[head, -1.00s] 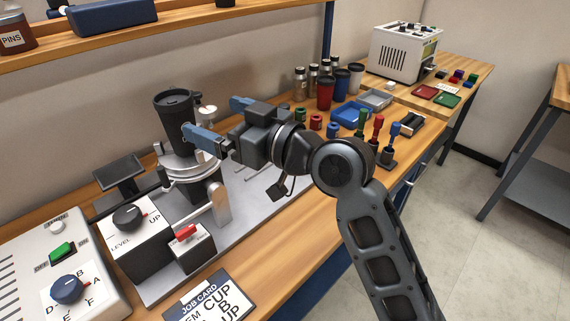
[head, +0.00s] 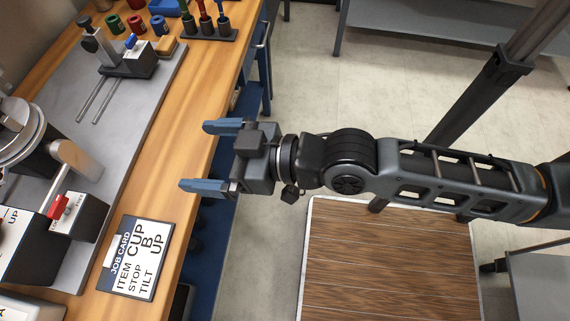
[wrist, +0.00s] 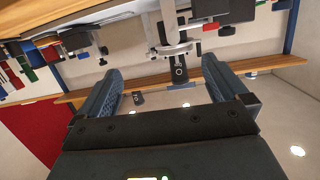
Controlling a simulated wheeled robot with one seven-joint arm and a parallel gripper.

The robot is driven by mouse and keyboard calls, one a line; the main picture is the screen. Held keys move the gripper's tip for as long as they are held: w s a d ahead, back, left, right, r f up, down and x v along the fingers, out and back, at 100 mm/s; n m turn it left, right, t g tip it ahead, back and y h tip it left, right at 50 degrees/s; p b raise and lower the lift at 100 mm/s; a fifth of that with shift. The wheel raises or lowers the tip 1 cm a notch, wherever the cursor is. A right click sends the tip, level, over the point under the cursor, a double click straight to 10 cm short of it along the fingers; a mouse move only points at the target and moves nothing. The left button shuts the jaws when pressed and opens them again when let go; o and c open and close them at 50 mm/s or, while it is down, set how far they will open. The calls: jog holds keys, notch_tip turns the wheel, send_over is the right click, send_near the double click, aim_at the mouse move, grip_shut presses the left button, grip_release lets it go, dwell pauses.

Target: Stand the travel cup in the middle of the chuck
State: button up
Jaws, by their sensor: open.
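The dark travel cup (wrist: 179,74) shows in the wrist view, which is upside down. It stands on the light round chuck (wrist: 176,49), in line with it as far as I can tell. In the head view the chuck (head: 18,138) is cut by the left edge, and the cup is largely or wholly out of frame. My gripper (head: 198,156) is open and empty, with its blue fingers pointing left over the bench's front edge, well apart from the cup. Its fingers also frame the wrist view's middle (wrist: 160,90).
A job card (head: 137,258) reading cup, stop B, tilt up lies on the bench (head: 165,150). A box with a red lever (head: 72,215) stands by the chuck. Rods and a stop block (head: 128,60) lie farther back. Colour-handled tools (head: 207,25) stand at the back.

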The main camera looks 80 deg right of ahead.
jog(key=a+f+v, duration=0.1)
jog(key=v, duration=1.4)
jog(key=shift+a+n+g+y, duration=0.25)
jog(key=shift+n+g+y, duration=0.05)
jog(key=shift+n+g, duration=0.1)
jog(key=shift+f, duration=0.15)
dwell(0.4)
